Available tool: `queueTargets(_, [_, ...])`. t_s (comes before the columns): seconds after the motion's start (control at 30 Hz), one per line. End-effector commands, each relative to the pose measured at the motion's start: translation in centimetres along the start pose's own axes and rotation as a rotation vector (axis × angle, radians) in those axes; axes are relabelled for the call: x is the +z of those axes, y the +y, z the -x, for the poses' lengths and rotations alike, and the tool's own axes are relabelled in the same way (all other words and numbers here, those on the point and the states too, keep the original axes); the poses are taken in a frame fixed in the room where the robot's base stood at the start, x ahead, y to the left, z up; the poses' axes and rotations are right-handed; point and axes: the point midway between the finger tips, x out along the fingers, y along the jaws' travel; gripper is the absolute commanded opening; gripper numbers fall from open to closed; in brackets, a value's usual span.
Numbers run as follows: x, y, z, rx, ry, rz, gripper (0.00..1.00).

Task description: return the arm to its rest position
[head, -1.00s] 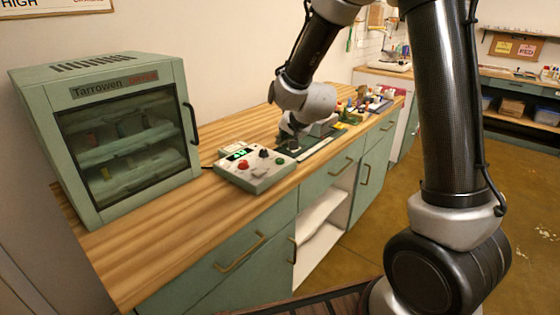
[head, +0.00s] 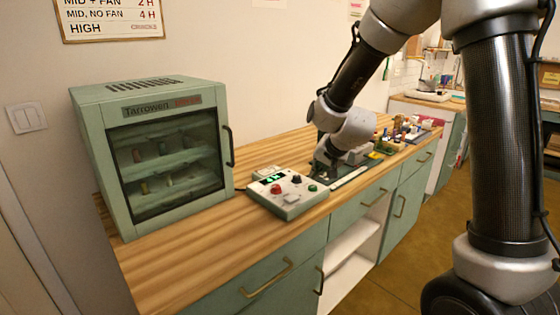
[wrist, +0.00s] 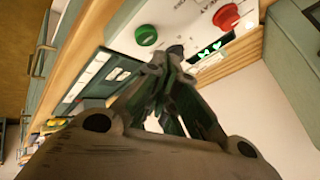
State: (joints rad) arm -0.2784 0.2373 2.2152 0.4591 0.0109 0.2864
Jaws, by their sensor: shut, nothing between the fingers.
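My arm reaches over the wooden bench in the head view, bent with its wrist low. My gripper (head: 322,168) points down just behind and right of the control box (head: 287,194). In the wrist view the fingers of my gripper (wrist: 168,62) come together, shut and empty. They overlap the edge of the control box (wrist: 185,22) in the picture; I cannot tell whether they touch it. Its green button (wrist: 146,35), red button (wrist: 227,17) and lit green display (wrist: 210,50) show there.
A green cabinet (head: 121,188) with a glass door stands left on the bench (head: 200,243). A dark panel (head: 350,176) lies right of the control box. Small colourful items (head: 392,140) crowd farther right. Drawers and an open shelf (head: 350,255) are below. Bare bench lies in front of the cabinet.

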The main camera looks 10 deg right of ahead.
Motion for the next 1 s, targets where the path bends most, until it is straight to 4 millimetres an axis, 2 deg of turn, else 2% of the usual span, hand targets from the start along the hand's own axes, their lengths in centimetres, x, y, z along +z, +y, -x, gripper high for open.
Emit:
queueTargets(0.07, [2.9, 1.5, 0.2, 0.041, -0.111, 0.072, 0.0])
queueTargets(0.13, [5.4, 2.8, 1.9, 0.071, -0.219, 0.157, 0.0])
queueTargets(0.2, [7.0, 4.2, 4.7, 0.094, -0.307, 0.24, 0.0])
queueTargets(0.3, [8.3, 6.3, 9.1, 0.122, -0.397, 0.334, 0.0])
queueTargets(0.37, [8.9, 7.7, 11.9, 0.138, -0.435, 0.383, 0.0])
queueTargets(0.53, [10.2, 12.1, 20.6, 0.194, -0.498, 0.497, 0.0])
queueTargets(0.6, [10.7, 14.0, 24.1, 0.219, -0.492, 0.526, 0.0])
queueTargets(0.7, [11.2, 16.1, 28.1, 0.248, -0.449, 0.541, 0.0])
queueTargets(0.8, [11.1, 17.1, 30.5, 0.256, -0.364, 0.531, 0.0])
queueTargets(1.0, [10.5, 17.4, 33.1, 0.245, -0.241, 0.503, 0.0])
